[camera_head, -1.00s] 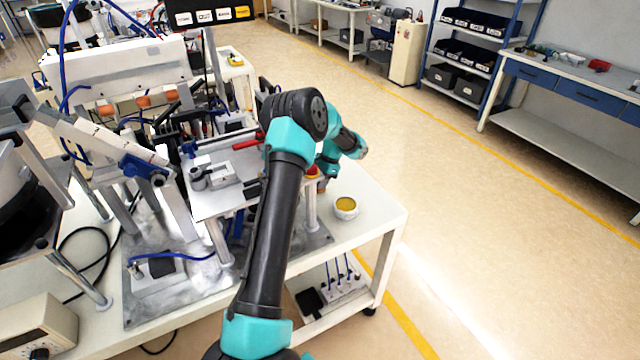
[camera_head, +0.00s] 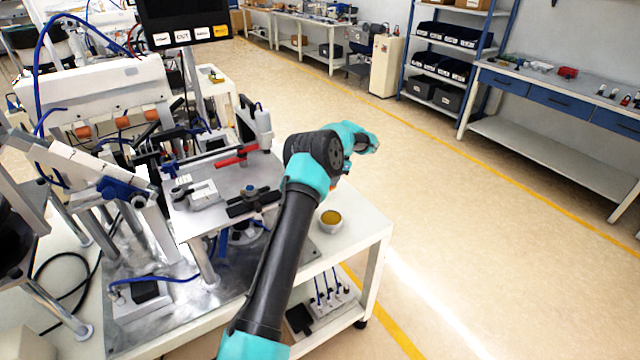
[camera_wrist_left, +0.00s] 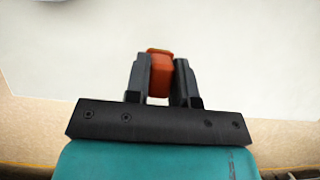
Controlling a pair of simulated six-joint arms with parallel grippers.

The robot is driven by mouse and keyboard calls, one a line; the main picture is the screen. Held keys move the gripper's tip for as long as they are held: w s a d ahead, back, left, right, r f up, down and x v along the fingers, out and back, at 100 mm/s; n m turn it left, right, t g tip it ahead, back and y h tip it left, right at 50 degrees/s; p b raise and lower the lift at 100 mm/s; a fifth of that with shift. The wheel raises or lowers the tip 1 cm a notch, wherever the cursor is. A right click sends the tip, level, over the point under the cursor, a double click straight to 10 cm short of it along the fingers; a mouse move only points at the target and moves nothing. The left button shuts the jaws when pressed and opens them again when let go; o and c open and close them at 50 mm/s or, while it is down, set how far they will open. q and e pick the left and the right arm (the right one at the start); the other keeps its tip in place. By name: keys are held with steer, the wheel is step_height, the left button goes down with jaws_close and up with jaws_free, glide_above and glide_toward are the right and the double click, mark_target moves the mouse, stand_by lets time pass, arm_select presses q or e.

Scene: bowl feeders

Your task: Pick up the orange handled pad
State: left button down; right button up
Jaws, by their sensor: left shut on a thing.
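In the left wrist view, my left gripper (camera_wrist_left: 161,62) is shut on an orange block-like handle (camera_wrist_left: 160,78), which I take to be the orange handled pad. The handle sits between the two black fingers, and its top sticks out slightly past their tips. The pad part under it is hidden. A plain white surface lies beyond the fingers; I cannot tell whether the pad touches it. My right gripper is in neither view.
The feeder's metal plate (camera_head: 225,190), with a red-handled clamp (camera_head: 237,156), is just left of the arm. Open floor lies to the right.

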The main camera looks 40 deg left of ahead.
arm_select(q)
steer(key=w, duration=0.2)
steer(key=w+d, duration=0.1)
steer(key=w, duration=0.2)
steer(key=shift+w+d, duration=0.15)
steer(key=shift+w, duration=0.15)
steer(key=shift+w+d, duration=0.15)
steer(key=shift+w, duration=0.1)
stand_by(0.6)
steer(key=shift+w+d, duration=0.2)
steer(key=shift+d, duration=0.15)
steer(key=w+d, duration=0.3)
steer(key=d, duration=1.5)
steer(key=s+d, duration=0.3)
steer(key=d, duration=0.6)
steer(key=s+d, duration=0.4)
steer(key=d, duration=0.5)
steer(key=shift+d+r+m, duration=0.15)
steer(key=shift+d+m, duration=0.1)
steer(key=shift+m, duration=0.05)
